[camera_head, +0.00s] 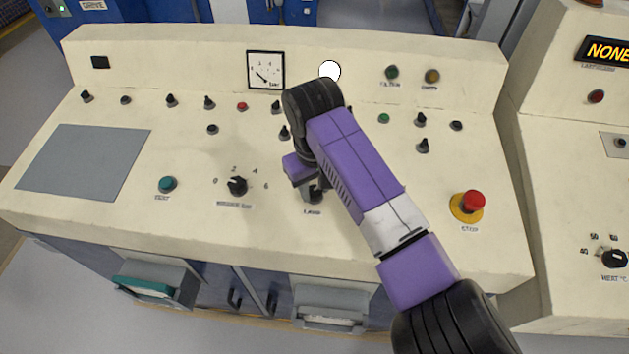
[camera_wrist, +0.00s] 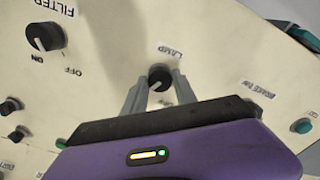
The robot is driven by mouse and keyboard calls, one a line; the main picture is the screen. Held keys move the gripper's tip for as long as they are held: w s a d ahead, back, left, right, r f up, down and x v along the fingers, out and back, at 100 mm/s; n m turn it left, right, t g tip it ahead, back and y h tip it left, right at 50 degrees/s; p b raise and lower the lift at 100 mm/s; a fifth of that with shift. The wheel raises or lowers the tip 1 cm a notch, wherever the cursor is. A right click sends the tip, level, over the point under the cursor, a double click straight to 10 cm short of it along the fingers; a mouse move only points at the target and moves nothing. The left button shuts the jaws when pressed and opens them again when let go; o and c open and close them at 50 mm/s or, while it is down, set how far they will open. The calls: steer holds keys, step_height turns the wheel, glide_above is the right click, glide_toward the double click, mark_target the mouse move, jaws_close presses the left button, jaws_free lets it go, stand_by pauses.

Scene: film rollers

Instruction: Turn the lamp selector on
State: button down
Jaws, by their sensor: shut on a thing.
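The lamp selector is a round black knob with a pale pointer line, beside a "LAMP" label; it shows in the wrist view (camera_wrist: 159,76) and, partly hidden by my arm, in the head view (camera_head: 315,196). My gripper (camera_wrist: 155,84) is shut on this knob, with one grey finger on each side of it. In the head view my purple wrist covers the upper part of the knob and the panel around it.
A similar filter selector (camera_wrist: 45,38) with ON and OFF marks sits left in the wrist view. A multi-position black selector (camera_head: 237,186) is left of the lamp knob. A red stop button (camera_head: 473,201) stands to the right. A white round light (camera_head: 330,71) is on the back panel.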

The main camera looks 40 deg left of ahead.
mark_target(314, 193)
stand_by(0.4)
steer(key=c, duration=1)
jaws_free()
steer(key=shift+s+d+r+b, duration=0.1)
steer(key=shift+s+r+b, duration=0.1)
steer(key=shift+r, duration=1.75)
steer(key=shift+s+d+r+b, duration=0.1)
steer(key=shift+s+r+b, duration=0.05)
steer(key=shift+r, duration=1.8)
